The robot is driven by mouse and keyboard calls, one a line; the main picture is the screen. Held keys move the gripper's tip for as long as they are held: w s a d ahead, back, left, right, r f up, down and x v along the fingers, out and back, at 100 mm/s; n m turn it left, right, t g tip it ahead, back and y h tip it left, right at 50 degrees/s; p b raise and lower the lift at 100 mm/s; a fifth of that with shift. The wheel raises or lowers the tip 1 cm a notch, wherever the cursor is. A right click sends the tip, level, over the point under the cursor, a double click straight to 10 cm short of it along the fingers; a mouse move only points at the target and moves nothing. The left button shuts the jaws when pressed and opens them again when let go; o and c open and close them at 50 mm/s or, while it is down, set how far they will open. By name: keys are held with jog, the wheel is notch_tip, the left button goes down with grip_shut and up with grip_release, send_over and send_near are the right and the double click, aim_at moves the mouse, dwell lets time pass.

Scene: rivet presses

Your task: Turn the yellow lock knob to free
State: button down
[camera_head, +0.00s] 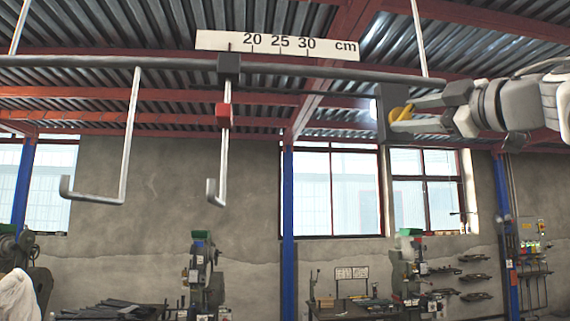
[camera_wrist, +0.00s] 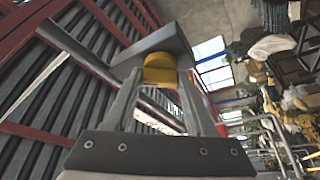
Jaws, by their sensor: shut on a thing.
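The yellow lock knob (camera_head: 402,112) sticks out from the right side of a dark grey block (camera_head: 388,108) in the head view. My gripper (camera_head: 409,114) reaches in from the right and its fingers are shut on the knob. In the wrist view the yellow knob (camera_wrist: 160,68) sits between the two grey fingers, with the dark block (camera_wrist: 143,50) just behind it.
A dark horizontal bar (camera_head: 120,62) carries a sliding block (camera_head: 229,65) with a red piece (camera_head: 223,113) and a hooked rod (camera_head: 225,160). A white scale (camera_head: 277,45) marked in cm is above. Another hook (camera_head: 129,135) hangs left. Machines (camera_head: 203,270) stand below.

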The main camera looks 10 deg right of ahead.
jog(key=shift+d+r+n+g, duration=0.1)
jog(key=shift+n+g, duration=0.7)
jog(key=shift+n, duration=1.15)
jog(key=shift+n+g, duration=0.8)
jog(key=shift+n, duration=1.15)
jog(key=shift+c, duration=1.2)
grip_release()
jog(key=v, duration=1.7)
jog(key=shift+s, duration=0.15)
